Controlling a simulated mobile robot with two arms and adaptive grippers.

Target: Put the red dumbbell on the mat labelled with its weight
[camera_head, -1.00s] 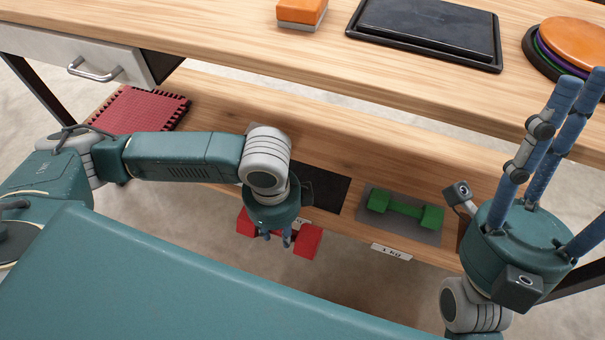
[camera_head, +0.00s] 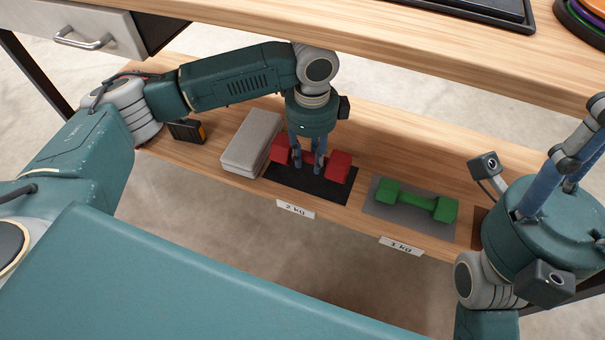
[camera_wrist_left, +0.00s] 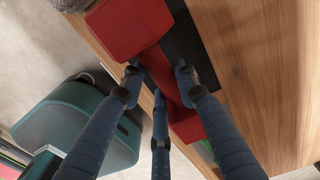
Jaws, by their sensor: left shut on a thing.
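The red dumbbell (camera_head: 340,168) is held by its middle in my left gripper (camera_head: 307,165), which points down with its fingers shut around the bar. The dumbbell is over the back part of the black mat (camera_head: 308,188) on the lower shelf; I cannot tell whether it touches the mat. The label (camera_head: 296,209) in front of this mat reads 2 kg. In the left wrist view the red dumbbell (camera_wrist_left: 128,25) lies between my fingers, with dark mat behind it. My right gripper (camera_head: 588,140) is at the right, empty, its fingers apart and partly cut off.
A green dumbbell (camera_head: 415,200) lies on a grey mat (camera_head: 384,211) labelled 1 kg, right of the black mat. A grey block (camera_head: 250,143) stands close on the left. A dark and orange object (camera_head: 188,131) is farther left. The wooden upper tabletop (camera_head: 400,65) overhangs the shelf.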

